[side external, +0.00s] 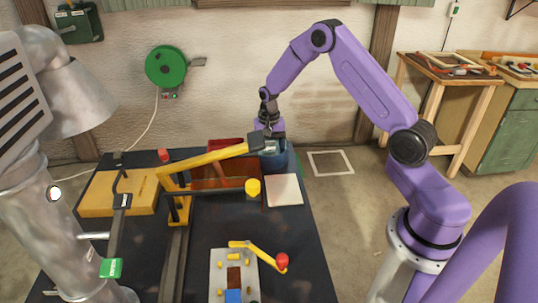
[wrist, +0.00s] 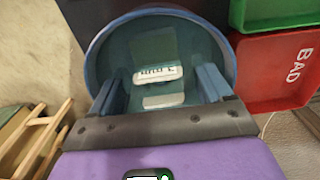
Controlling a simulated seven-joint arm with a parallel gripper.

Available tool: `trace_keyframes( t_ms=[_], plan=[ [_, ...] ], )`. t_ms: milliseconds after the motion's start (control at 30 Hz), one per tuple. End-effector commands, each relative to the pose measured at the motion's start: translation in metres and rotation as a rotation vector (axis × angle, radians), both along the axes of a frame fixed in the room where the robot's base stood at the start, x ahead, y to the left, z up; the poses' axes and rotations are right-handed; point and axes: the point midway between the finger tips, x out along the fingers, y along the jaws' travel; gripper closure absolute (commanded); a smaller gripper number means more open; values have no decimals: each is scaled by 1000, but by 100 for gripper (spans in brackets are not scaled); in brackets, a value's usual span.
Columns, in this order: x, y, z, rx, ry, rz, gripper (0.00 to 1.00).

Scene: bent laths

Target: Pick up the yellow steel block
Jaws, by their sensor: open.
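My gripper (side external: 268,143) is at the far end of the table, above a round blue bin (side external: 283,163). In the wrist view its two fingers (wrist: 158,85) are apart, over the bin's mouth (wrist: 92,52). A small white labelled item (wrist: 157,75) shows between them inside the bin; no yellow shows there. I cannot tell which yellow thing is the steel block. A large flat yellow block (side external: 118,194) lies at the table's left. A small yellow piece (side external: 253,187) sits at the end of a dark rod, well apart from my gripper.
A yellow lever (side external: 205,160) crosses the table's middle close to my gripper. A red bin (wrist: 280,75) marked BAD and a green bin (wrist: 270,12) stand beside the blue bin. A grey fixture plate (side external: 218,285) is in front. A white sheet (side external: 284,190) lies at right.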

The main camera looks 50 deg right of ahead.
Motion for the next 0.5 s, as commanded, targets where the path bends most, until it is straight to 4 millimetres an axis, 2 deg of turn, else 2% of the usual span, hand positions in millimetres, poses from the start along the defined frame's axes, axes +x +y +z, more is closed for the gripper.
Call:
trace_keyframes(
  t_ms=[100, 133, 300, 367, 500],
  plan=[
    [0, 0, 0, 0, 0, 0, 21],
    [0, 0, 0, 0, 0, 0, 28],
    [0, 0, 0, 0, 0, 0, 83],
    [0, 0, 0, 0, 0, 0, 100],
    [0, 0, 1, 0, -1, 0, 100]
  ],
)
